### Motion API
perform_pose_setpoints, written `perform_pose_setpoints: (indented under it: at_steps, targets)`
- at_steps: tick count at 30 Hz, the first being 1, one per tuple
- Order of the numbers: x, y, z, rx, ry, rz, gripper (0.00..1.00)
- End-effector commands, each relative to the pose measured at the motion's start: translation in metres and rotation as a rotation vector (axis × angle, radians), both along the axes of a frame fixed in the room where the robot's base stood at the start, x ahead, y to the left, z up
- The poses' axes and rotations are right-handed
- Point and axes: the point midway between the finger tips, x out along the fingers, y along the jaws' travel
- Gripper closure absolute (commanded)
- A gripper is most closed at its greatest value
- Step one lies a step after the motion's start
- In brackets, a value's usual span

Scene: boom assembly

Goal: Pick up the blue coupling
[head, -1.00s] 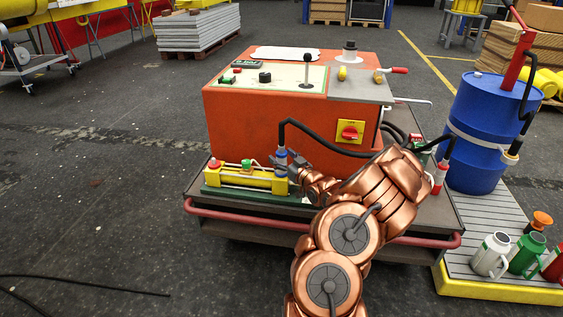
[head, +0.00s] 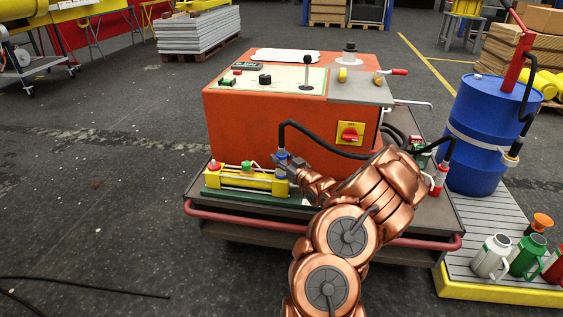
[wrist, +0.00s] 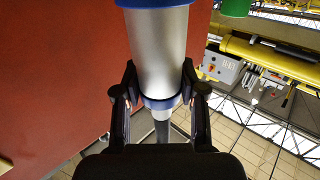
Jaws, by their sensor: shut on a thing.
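The blue coupling (head: 281,154) is at the end of a black hose, above the right end of the yellow cylinder (head: 232,179) at the cart's front left. In the wrist view the coupling (wrist: 160,50) is a silver barrel with blue bands, and the hose runs from its lower end. My gripper (head: 284,163) reaches it from the right. In the wrist view my gripper (wrist: 159,95) has one finger on each side of the barrel near its lower blue band, closed on it. I cannot tell whether the coupling still touches the fitting below it.
The orange control box (head: 260,120) stands right behind the cylinder on the cart, whose red rail (head: 250,219) runs along the front. Red and green caps sit on the cylinder. A blue drum (head: 480,130) and several jugs stand right. The floor at left is mostly clear.

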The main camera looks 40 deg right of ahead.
Motion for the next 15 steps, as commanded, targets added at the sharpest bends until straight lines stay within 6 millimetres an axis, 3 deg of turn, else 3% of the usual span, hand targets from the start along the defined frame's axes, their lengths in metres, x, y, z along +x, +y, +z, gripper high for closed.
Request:
perform_pose_setpoints:
  at_steps: [3, 15]
  targets:
    - [0.0, 0.0001, -0.0002, 0.0, 0.0, 0.0, 1.0]
    - [0.0, 0.0001, 0.0038, 0.0, -0.001, 0.0, 1.0]
